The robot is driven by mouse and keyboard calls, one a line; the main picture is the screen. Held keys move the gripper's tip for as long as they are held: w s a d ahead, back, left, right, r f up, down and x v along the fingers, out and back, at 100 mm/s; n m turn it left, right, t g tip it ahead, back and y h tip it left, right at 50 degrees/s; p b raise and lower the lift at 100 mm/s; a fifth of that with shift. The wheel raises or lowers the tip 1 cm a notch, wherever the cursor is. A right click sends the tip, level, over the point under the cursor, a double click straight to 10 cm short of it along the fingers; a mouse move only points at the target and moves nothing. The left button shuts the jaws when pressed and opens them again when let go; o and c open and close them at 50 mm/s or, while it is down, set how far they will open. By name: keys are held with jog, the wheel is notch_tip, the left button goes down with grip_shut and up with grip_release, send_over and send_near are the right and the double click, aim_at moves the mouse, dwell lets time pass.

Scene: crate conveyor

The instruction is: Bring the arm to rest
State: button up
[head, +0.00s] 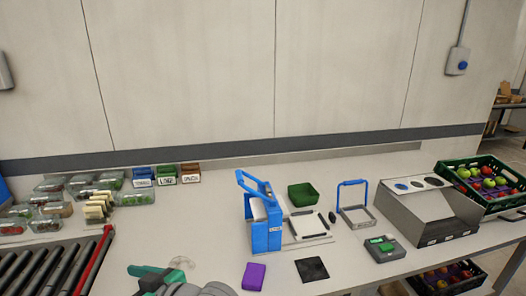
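Part of my arm shows at the bottom edge, left of the middle, as grey and green rounded pieces. No held thing can be made out.
A roller conveyor (45,270) with a red rail lies left, below several clear packs (50,185). A blue-framed device (262,225), green tray (303,194), purple block (254,276), black pad (312,269), scale (385,249) and grey box (440,215) stand rightward. A fruit crate (450,187) is far right.

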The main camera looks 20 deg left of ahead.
jog(key=w+d+f+m+t+y, duration=0.2)
jog(key=w+d+m+t, duration=0.5)
jog(key=w+m+t, duration=0.3)
jog(key=d+f+m+t+h, duration=0.7)
jog(key=d+f+m+h, duration=0.1)
jog(key=d+f, duration=0.45)
jog(key=s+d+f+m+h, duration=0.1)
jog(key=s+d+f+h, duration=0.3)
jog(key=d+f, duration=0.25)
jog(key=s+d+f+n+h, duration=0.1)
jog(key=s+d+f+h, duration=0.1)
jog(key=s+d, duration=0.6)
jog(key=s+d+f+n+g+h, duration=0.1)
jog(key=s+d+f+n+h, duration=0.1)
jog(key=s+d, duration=0.7)
jog(key=s+f+h, duration=0.1)
jog(key=s, duration=0.3)
jog(key=shift+n, duration=0.3)
jog(key=shift+f, duration=0.1)
